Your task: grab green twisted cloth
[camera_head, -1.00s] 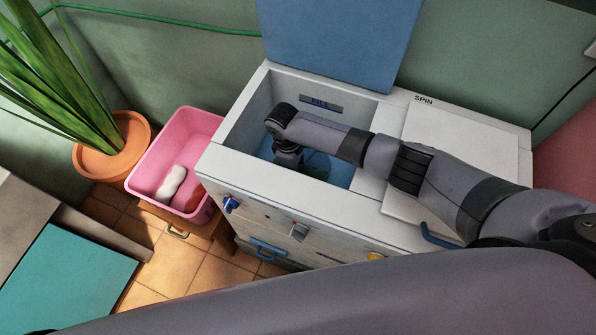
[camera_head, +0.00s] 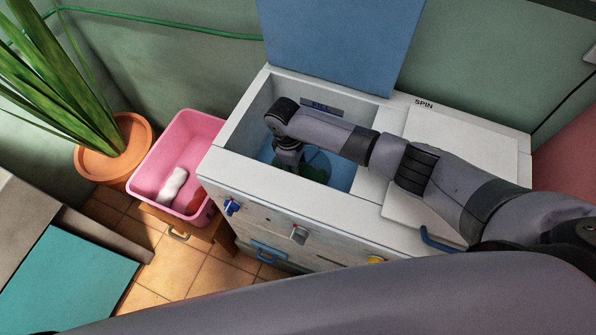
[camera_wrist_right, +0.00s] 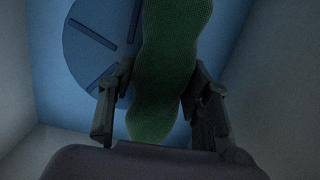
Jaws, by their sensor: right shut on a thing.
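The green twisted cloth (camera_wrist_right: 165,75) shows in the right wrist view as a long, lumpy green form running down the middle. My right gripper (camera_wrist_right: 160,92) has a finger on each side of it and is shut on it. In the head view my right arm reaches down into the open wash tub of a white machine, and part of the green cloth (camera_head: 316,166) shows low in the tub beside my wrist. The right fingertips are hidden there. My left gripper is not in view.
The tub's white walls (camera_head: 246,118) stand close around my right wrist. A blue lid (camera_head: 340,45) stands up behind the tub. The spin cover (camera_head: 450,150) lies to the right. A pink basin (camera_head: 150,160) with a white object stands left, near a potted plant (camera_head: 112,150).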

